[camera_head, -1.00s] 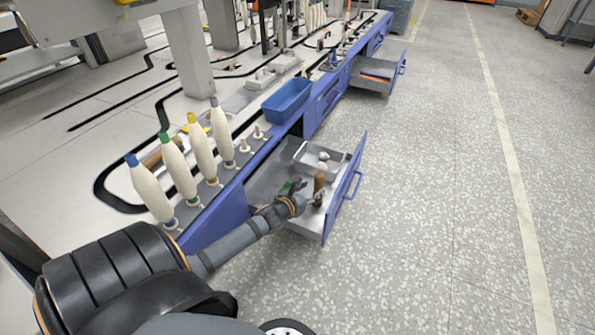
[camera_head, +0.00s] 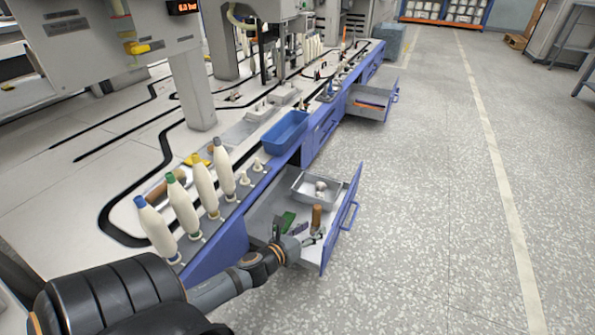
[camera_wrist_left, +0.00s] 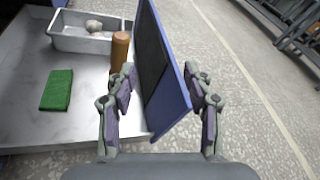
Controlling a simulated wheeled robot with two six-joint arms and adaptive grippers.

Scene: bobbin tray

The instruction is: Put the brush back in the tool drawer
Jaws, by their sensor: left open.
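A brown cylinder (camera_head: 316,214), perhaps the brush's handle, stands upright in the open near drawer (camera_head: 262,212), close to its blue front. In the left wrist view the cylinder (camera_wrist_left: 120,50) stands beyond the left finger; I cannot tell whether bristles are below it. My left gripper (camera_head: 318,236) is open and empty at the drawer's near end, just on my side of the cylinder. In the wrist view its fingers (camera_wrist_left: 160,100) are spread, with the drawer's front panel (camera_wrist_left: 178,85) between them in the picture. My right gripper is not in view.
A green pad (camera_wrist_left: 57,90) and a grey metal tray (camera_wrist_left: 85,43) with pale round pieces share the drawer. Bobbins (camera_head: 205,185) and a blue bin (camera_head: 285,132) stand on the bench above. A farther drawer (camera_head: 368,108) is open.

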